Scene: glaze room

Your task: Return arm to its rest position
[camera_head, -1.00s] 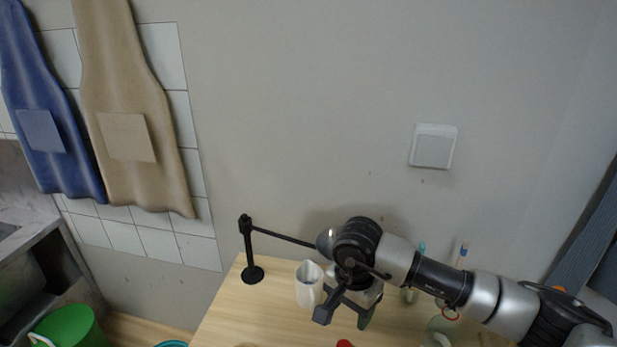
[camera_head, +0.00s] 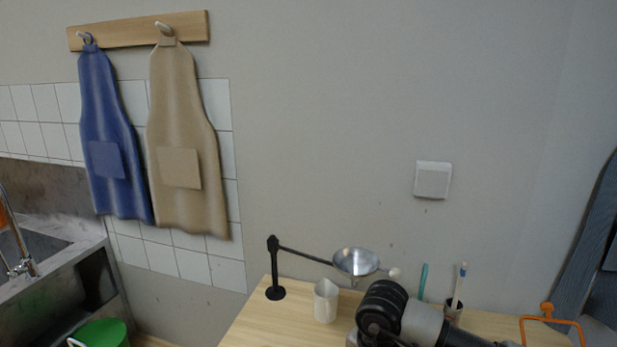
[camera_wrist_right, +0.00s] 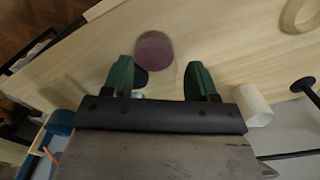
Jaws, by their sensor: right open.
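My right arm (camera_head: 390,315) comes in from the lower right in the head view, its black wrist joint low over the wooden table. Its fingers are out of that picture. In the right wrist view my right gripper (camera_wrist_right: 159,78) is open, with two green fingers well apart and nothing held between them. A round purple-brown disc (camera_wrist_right: 154,48) shows on the table beyond the gap between the fingers. My left gripper is in neither view.
A white pitcher (camera_head: 325,301) and a black stand (camera_head: 274,268) holding a metal bowl (camera_head: 356,262) stand on the table (camera_head: 262,325). A cup with brushes (camera_head: 453,309) and an orange frame (camera_head: 549,321) are to the right. Aprons (camera_head: 180,140) hang on the wall.

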